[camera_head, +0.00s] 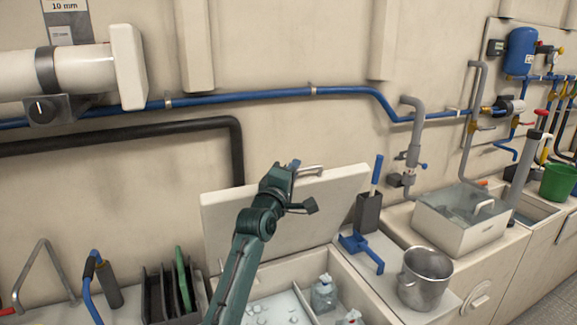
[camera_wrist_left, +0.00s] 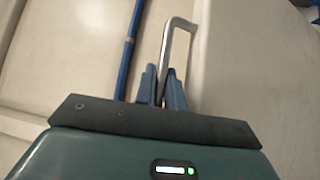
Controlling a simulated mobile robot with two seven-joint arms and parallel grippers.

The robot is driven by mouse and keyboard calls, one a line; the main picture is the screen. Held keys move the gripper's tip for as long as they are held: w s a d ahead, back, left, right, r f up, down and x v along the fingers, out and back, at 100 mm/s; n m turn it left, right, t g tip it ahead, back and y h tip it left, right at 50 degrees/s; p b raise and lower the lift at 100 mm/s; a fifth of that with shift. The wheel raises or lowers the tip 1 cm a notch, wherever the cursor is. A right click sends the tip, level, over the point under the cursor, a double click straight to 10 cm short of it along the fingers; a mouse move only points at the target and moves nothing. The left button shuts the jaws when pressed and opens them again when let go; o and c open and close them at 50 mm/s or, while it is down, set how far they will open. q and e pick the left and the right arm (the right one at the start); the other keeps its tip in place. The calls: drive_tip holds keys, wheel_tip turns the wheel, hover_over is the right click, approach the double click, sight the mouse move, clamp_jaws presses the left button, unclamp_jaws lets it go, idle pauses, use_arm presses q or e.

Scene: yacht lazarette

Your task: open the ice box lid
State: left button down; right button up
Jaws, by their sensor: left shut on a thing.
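The ice box lid (camera_head: 336,205) is a thick cream panel, raised and tilted steeply back toward the wall. Its metal bar handle (camera_head: 312,170) is near the upper edge and also shows in the left wrist view (camera_wrist_left: 180,22). My left gripper (camera_head: 292,167) is at the handle, and in the left wrist view its blue fingers (camera_wrist_left: 162,88) are shut on one leg of it. The ice box (camera_head: 346,272) is uncovered below, with pale ice and bottles inside. My left arm hides part of the lid and box. My right gripper is not in view.
A blue pipe (camera_head: 250,96) runs along the wall behind the lid.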

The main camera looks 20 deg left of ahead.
use_arm(q)
drive_tip(key=c, duration=1.8)
unclamp_jaws()
drive_tip(key=shift+o, duration=0.2)
drive_tip(key=shift+s, duration=0.1)
drive_tip(key=s+f+b, duration=0.1)
drive_tip(key=s+f, duration=0.1)
drive_tip(key=s, duration=1.1)
drive_tip(key=shift+d+b, duration=0.3)
drive_tip(key=shift+b, duration=0.05)
drive_tip(key=shift+w+f, duration=0.1)
drive_tip(key=s+d+f+m+g+h, duration=0.1)
drive_tip(key=s+d+f+m+g, duration=0.15)
drive_tip(key=f, duration=0.35)
drive_tip(key=s+d+f+m+g+h+p, duration=0.1)
drive_tip(key=s+d+f+m, duration=0.2)
drive_tip(key=f, duration=0.4)
drive_tip(key=s+d+f+m+g+h, duration=0.1)
drive_tip(key=s+d+f+m, duration=0.15)
drive_tip(key=f+m, duration=0.3)
drive_tip(key=s+d+f+m+g, duration=0.2)
drive_tip(key=s+d+f+m, duration=0.1)
drive_tip(key=s+f, duration=0.3)
drive_tip(key=s+d+f+m+g+h, duration=0.1)
drive_tip(key=s+f+m, duration=0.4)
drive_tip(key=s, duration=0.5)
wheel_tip(320, 180, down, 3)
drive_tip(key=shift+d+r+m+g+p, duration=0.2)
drive_tip(key=shift+d+m+g+p, duration=0.1)
drive_tip(key=shift+d+g, duration=0.6)
